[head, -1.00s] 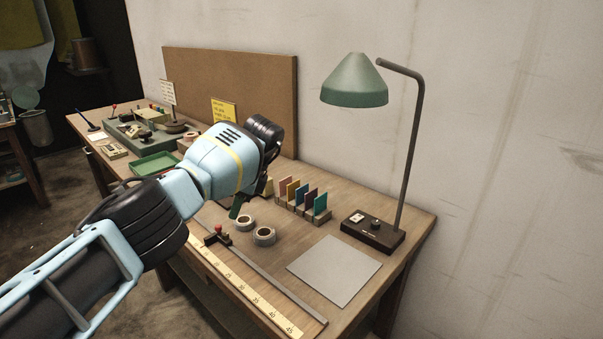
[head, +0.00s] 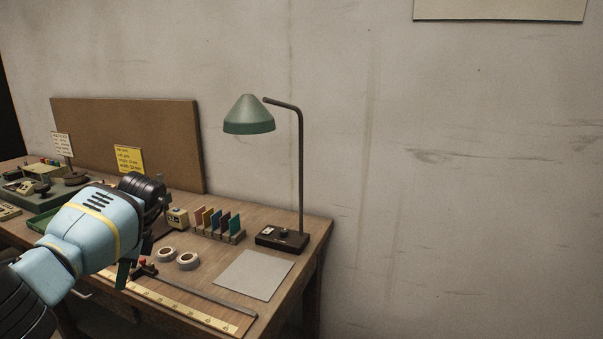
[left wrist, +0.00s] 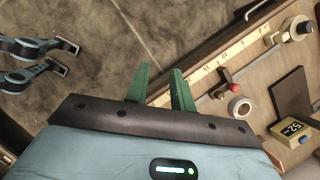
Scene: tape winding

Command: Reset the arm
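My left arm comes in from the left in the head view, with a light blue, yellow-banded wrist. Its gripper (head: 126,272) points down near the front edge of the workbench (head: 312,240), left of two tape rolls (head: 188,261). In the left wrist view, the two green fingers of the left gripper (left wrist: 160,80) stand apart with nothing between them, over the floor beside the bench edge. A tape roll (left wrist: 240,107) shows to their right, apart from them.
A ruler strip (head: 196,313) runs along the bench front, with a red-knobbed slider (head: 146,268). Coloured cards (head: 217,222) stand in a rack behind the tape. A grey sheet (head: 254,275) and a green lamp (head: 249,116) are at the right. A corkboard (head: 165,135) stands behind.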

